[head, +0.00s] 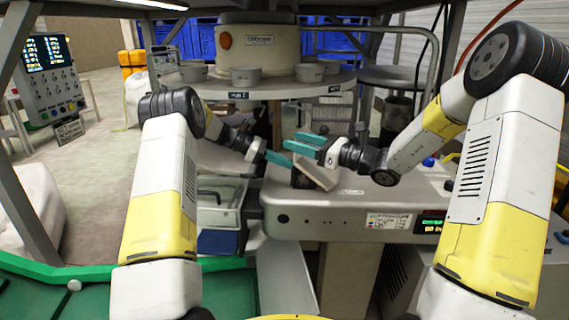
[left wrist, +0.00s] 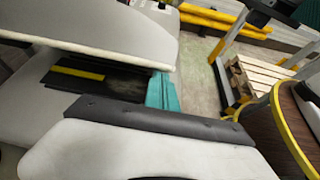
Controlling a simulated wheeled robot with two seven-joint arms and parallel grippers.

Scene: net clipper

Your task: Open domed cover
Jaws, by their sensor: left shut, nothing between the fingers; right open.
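The grey machine (head: 350,205) stands in the middle of the head view. A pale, tilted panel (head: 318,174) rises from its top; it looks like the cover, but its domed shape is hard to make out. My left gripper (head: 280,159) is shut and empty, with its teal fingers just left of the panel's upper end. In the left wrist view its teal fingertips (left wrist: 162,92) lie near a dark strip (left wrist: 150,115) along a pale panel (left wrist: 150,150); contact cannot be told. My right gripper (head: 308,143) is open and empty above the panel.
A round platform (head: 255,88) with several grey cups (head: 246,76) hangs behind and above the grippers. A clear bin (head: 220,190) stands left of the machine. A control panel (head: 50,75) is at far left. Frame posts surround the workspace.

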